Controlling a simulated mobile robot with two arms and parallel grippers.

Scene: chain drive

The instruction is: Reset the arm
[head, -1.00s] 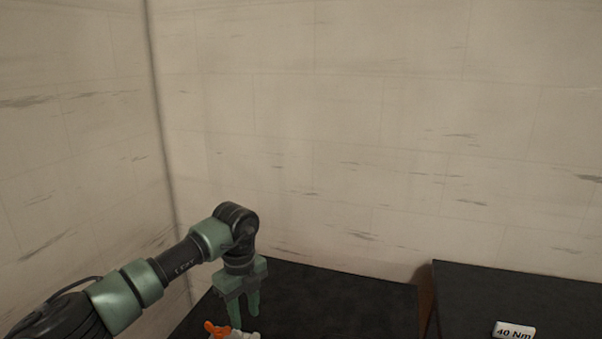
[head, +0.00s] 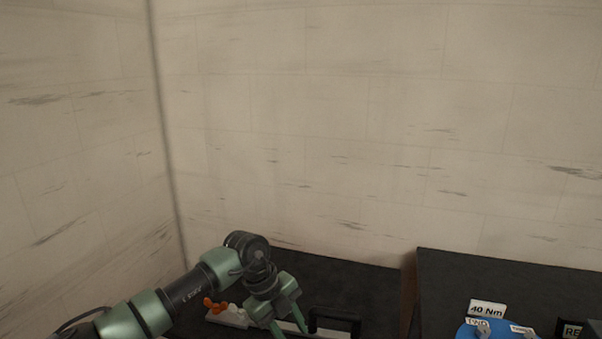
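My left arm comes in from the lower left over a black table (head: 345,282). Its green gripper (head: 290,328) hangs over this table with its two fingers apart, tilted in the picture. Nothing shows held between the fingers, though the fingertips are close to the bottom edge of the view. My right gripper is not in view.
Left of the gripper lie an orange part (head: 213,305) and a white piece (head: 236,319). A black handle-like frame (head: 336,313) is right of it. A second black table (head: 500,275) holds a "40 Nm" label (head: 487,309) and a labelled blue object (head: 466,331).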

